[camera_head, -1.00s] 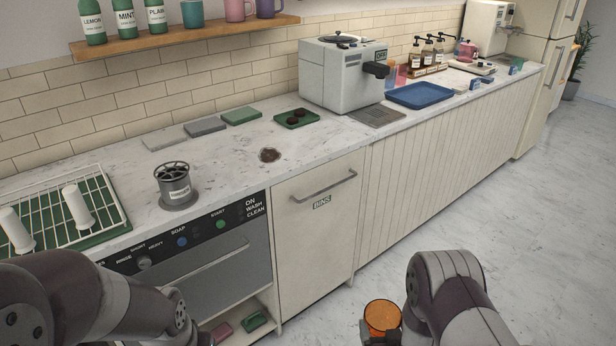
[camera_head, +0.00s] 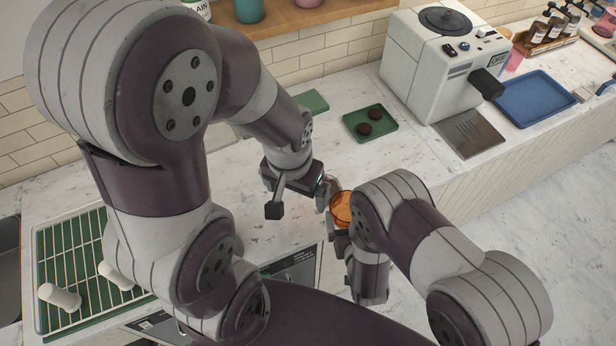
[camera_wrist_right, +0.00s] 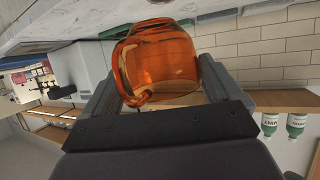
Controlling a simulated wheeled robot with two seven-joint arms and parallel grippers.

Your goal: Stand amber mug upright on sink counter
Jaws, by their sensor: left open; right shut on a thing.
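The amber mug (camera_head: 342,206) is clear orange glass. My right gripper (camera_head: 338,238) is shut on it, close to the counter's front edge in the head view. In the right wrist view the mug (camera_wrist_right: 160,58) sits between the two fingers of my right gripper (camera_wrist_right: 165,82), with its handle towards the lower left. I cannot tell exactly how upright it is. My left gripper (camera_head: 298,203) is open and empty over the white marbled counter (camera_head: 80,192), with one finger close beside the mug; I cannot tell whether they touch.
A wire rack with white cylinders (camera_head: 62,297) stands at the left, beside a sink edge (camera_head: 9,270). A green tray with dark pucks (camera_head: 358,134), a white machine (camera_head: 428,70) and a blue tray (camera_head: 535,97) are further right. Marble between my left gripper and the green tray looks bare.

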